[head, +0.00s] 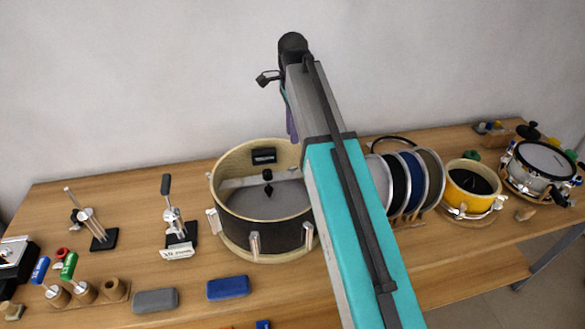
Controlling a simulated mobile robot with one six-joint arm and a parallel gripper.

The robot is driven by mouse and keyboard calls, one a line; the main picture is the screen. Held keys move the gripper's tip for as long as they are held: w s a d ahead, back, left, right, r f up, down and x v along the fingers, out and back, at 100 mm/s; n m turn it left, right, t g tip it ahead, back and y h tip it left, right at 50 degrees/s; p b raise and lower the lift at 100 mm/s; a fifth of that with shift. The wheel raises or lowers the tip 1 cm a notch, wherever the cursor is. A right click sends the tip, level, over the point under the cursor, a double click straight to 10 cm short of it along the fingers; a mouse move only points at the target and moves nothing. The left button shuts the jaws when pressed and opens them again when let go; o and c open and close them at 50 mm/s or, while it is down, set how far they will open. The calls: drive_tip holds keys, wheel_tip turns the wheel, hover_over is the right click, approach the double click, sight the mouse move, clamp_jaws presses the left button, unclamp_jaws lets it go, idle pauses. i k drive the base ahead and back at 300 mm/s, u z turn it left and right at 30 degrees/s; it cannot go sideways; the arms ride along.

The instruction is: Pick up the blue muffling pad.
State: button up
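A blue pad (228,287), flat with rounded edges, lies on the wooden table in front of the large open drum shell. A grey pad (155,300) of similar shape lies to its left, apart from it. Another small blue piece (262,324) is cut off by the bottom edge, so I cannot tell what it is. My arm rises from the bottom centre over the table, to the right of the blue pad. Its far end is up against the wall background. My gripper's fingers do not show; the arm seems to hide them.
The large drum shell (255,241) stands behind the blue pad. A wooden block with blue- and green-handled tools (118,292) is at left, with metal stands behind. Upright discs (431,180), a yellow drum (459,200) and a snare drum (533,170) stand at right.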

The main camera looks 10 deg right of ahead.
sight(218, 290)
drive_tip(key=k, duration=1.5)
